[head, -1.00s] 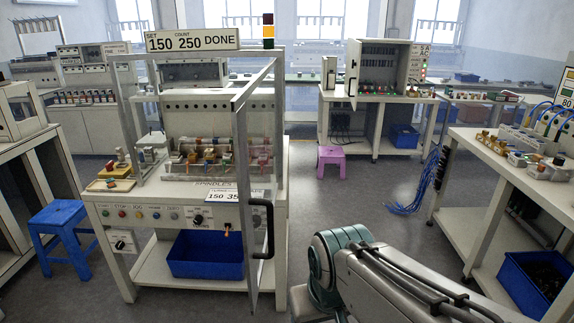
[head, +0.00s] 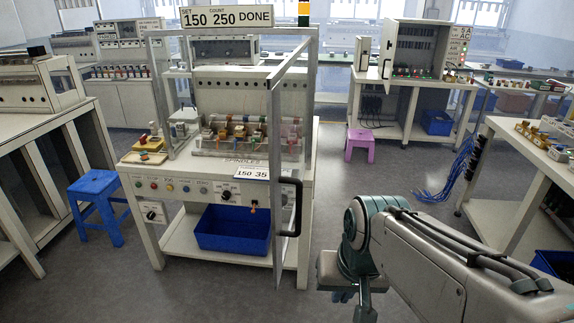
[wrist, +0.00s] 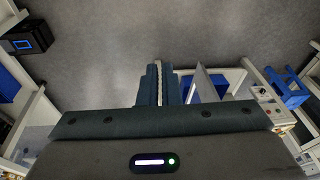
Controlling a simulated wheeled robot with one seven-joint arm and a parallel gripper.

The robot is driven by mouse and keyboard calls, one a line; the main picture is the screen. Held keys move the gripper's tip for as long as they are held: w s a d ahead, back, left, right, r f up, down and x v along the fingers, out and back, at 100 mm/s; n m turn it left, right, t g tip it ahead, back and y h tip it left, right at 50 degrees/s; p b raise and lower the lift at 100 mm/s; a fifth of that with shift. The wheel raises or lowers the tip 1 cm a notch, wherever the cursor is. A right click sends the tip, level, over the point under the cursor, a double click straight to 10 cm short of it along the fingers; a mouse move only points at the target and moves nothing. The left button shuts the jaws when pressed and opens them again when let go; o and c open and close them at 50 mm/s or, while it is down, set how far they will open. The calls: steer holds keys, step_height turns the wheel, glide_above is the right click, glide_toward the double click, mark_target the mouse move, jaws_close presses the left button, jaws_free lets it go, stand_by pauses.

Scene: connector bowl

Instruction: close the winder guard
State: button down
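The winder guard (head: 275,180) is a clear panel in a grey metal frame on the front of the winder (head: 225,172). It stands swung open, sticking out from the machine's right side toward me. A black bar handle (head: 291,207) is on the guard. My gripper is low to the right of the guard, apart from it; in the head view my arm mostly hides it. In the wrist view my gripper's fingers (wrist: 159,84) look close together, with nothing seen between them. A pale upright panel (wrist: 206,84), probably the guard, shows just right of the fingers.
A blue bin (head: 233,229) sits on the winder's lower shelf. A blue stool (head: 96,200) stands left of the winder and a pink stool (head: 360,143) behind right. A bench (head: 505,190) is at the right. Grey floor is open between winder and bench.

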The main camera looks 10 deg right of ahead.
steer(key=w+r+m+g+y+p, duration=0.1)
steer(key=w+r+m+y+p, duration=0.25)
steer(key=w+r+m, duration=0.4)
steer(key=m+t+y+p, duration=0.15)
steer(key=m+y, duration=0.35)
steer(key=m, duration=0.7)
glide_toward(276, 213)
steer(key=x, duration=0.1)
steer(key=p+x, duration=0.1)
steer(key=x, duration=0.1)
steer(key=p+x, duration=0.1)
steer(key=shift+s+a+f, duration=0.2)
steer(key=shift+f, duration=0.1)
steer(key=shift+w+a+f, duration=0.1)
steer(key=shift+w+a, duration=0.1)
steer(key=shift+a, duration=0.35)
